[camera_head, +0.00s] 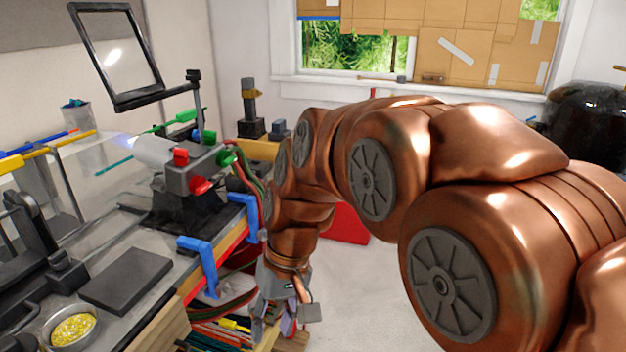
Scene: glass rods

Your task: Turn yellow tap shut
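I cannot make out a yellow tap for certain. A small yellow piece (232,325) shows low by the bench's front, among coloured rods; it is too small to identify. A grey torch (187,172) on the bench has red knobs (200,186) and green knobs (226,157), with a pale flame at its nozzle. My gripper (286,318) hangs pointing down at the lower middle, to the right of the bench edge and right of the small yellow piece. Its fingers are small and partly overlapped, so whether they are open is unclear.
Blue clamps (200,258) stick out at the bench's front edge, and red and green hoses (245,172) run from the torch towards my arm. A dark slab (126,280) and a bowl of yellow bits (74,328) lie on the bench. A red box (347,224) stands behind my arm.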

